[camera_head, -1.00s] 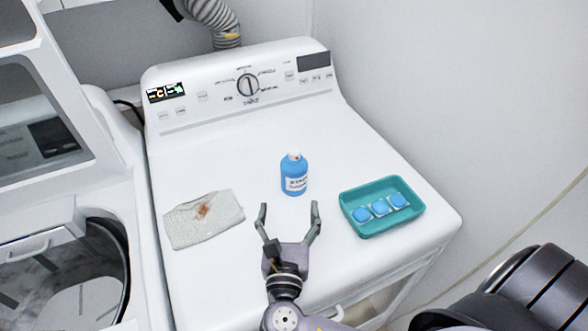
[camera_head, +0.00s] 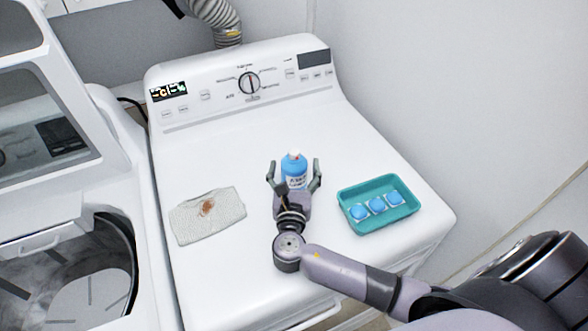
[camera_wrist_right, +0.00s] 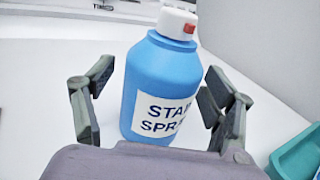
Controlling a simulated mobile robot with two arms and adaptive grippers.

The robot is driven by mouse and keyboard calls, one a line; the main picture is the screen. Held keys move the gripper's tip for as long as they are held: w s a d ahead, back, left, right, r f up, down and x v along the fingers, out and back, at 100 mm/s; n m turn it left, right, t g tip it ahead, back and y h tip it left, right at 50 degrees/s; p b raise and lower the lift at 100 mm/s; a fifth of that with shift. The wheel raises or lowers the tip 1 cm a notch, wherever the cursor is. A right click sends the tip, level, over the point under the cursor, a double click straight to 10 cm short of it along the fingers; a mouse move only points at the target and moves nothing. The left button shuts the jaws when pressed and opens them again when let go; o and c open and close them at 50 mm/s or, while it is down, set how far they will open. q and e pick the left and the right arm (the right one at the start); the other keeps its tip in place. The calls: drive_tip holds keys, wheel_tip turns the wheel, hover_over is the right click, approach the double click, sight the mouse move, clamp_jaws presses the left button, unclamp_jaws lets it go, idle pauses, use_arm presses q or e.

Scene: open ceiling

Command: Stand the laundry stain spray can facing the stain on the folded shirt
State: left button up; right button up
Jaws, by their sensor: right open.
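The blue stain spray can (camera_head: 294,165) stands upright on the white machine top, with a white cap and a red nozzle. Its white label and nozzle face roughly toward me in the right wrist view (camera_wrist_right: 162,85). My right gripper (camera_head: 294,172) is open, with one finger on each side of the can; in the right wrist view (camera_wrist_right: 158,110) gaps show between fingers and can. The folded shirt (camera_head: 225,220), pale grey with a reddish-brown stain (camera_head: 208,208), lies flat to the left of the can. My left gripper is not in view.
A teal tray (camera_head: 352,226) with several blue-and-white pods (camera_head: 377,204) stands to the right of the can. An open washer (camera_head: 70,255) is at the left. The dryer's control panel (camera_head: 249,84) rises behind. Clear surface lies between shirt and can.

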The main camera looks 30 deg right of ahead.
drive_tip(key=shift+c, duration=0.2)
drive_tip(key=shift+r, duration=0.1)
drive_tip(key=c, duration=1.6)
